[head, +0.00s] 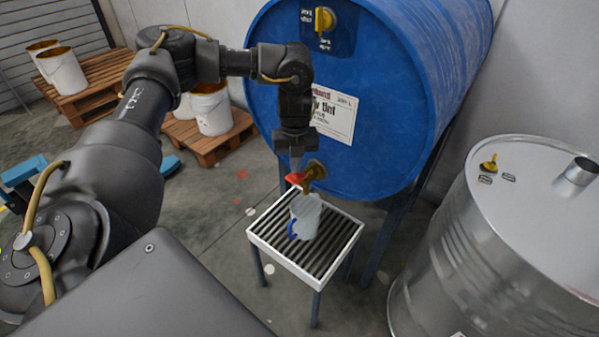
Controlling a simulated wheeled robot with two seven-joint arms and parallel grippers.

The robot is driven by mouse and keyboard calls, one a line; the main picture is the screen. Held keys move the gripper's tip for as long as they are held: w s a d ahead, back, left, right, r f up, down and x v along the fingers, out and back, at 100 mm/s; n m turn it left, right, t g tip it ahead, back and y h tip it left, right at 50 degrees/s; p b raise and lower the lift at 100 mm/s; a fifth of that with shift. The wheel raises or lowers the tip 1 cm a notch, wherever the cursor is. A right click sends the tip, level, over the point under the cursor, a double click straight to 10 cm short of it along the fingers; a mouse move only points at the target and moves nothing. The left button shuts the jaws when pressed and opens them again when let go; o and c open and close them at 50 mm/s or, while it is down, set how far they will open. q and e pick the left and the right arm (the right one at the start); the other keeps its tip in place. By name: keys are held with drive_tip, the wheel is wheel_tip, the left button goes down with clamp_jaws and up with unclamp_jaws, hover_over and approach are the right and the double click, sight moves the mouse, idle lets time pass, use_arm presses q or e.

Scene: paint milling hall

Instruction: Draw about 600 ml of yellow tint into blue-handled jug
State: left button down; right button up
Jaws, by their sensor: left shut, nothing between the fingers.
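A big blue drum (375,85) lies on its side on a dark stand, with a white label that my arm partly covers; the colour word is hidden. A brass tap with a red handle (298,179) sticks out low on its front. The jug (307,214), pale and translucent with a blue handle (292,230), stands on a slatted white-rimmed stand (264,243) below the tap. Its contents cannot be made out. My left gripper (296,163) points down, shut and empty, right at the tap's red handle; whether it touches cannot be told. My right gripper is not in view.
A yellow knob (325,19) sits high on the blue drum's front. A steel drum (500,250) with a yellow-capped fitting stands at the right. White buckets (212,108) stand on wooden pallets (205,146) at the back left.

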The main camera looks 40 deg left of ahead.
sight(303, 172)
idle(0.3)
use_arm(q)
drive_tip(key=shift+f+b, duration=0.95)
drive_tip(key=shift+f, duration=1.15)
idle(5.6)
